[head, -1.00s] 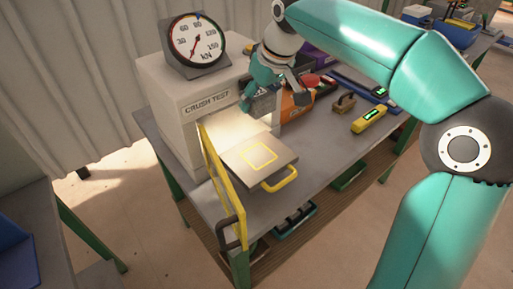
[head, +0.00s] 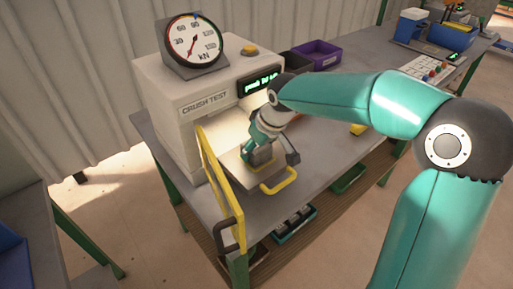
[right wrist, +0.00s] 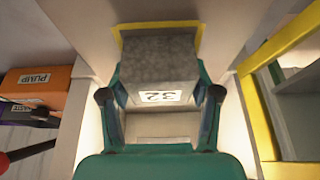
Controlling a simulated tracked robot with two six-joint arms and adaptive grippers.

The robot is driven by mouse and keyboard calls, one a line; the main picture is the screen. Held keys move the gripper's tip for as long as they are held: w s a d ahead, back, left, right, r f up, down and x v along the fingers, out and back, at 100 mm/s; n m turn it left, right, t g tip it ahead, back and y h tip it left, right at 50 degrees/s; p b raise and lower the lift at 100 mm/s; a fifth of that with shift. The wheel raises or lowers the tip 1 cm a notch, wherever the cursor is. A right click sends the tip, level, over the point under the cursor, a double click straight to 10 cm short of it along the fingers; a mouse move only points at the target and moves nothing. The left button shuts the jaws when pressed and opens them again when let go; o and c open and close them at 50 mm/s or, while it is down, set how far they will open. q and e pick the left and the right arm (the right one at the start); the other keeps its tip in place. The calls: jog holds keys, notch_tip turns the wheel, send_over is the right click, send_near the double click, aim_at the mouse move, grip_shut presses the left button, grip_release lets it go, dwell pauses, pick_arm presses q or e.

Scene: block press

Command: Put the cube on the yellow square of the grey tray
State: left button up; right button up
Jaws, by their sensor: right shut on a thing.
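My right gripper (head: 268,158) is over the grey tray (head: 231,160) that sticks out of the crush tester. In the right wrist view my right gripper (right wrist: 161,96) is shut on the grey speckled cube (right wrist: 158,60), which bears a label reading 32. Parts of the yellow square (right wrist: 201,38) show around the cube's far side, so the cube lies over the square in that view. I cannot tell whether the cube touches the tray. In the head view the gripper hides most of the cube and the square. My left gripper is not in view.
The white crush tester (head: 180,110) stands behind the tray, with a dial gauge (head: 195,45) on top. Its yellow-framed door (head: 222,185) stands open left of the tray. A yellow handle (head: 281,184) is at the tray's front. An orange box (right wrist: 38,88) lies beside the tester.

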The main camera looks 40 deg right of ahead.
jog(key=o, duration=1.5)
jog(key=v, duration=1.2)
jog(key=shift+s, duration=0.1)
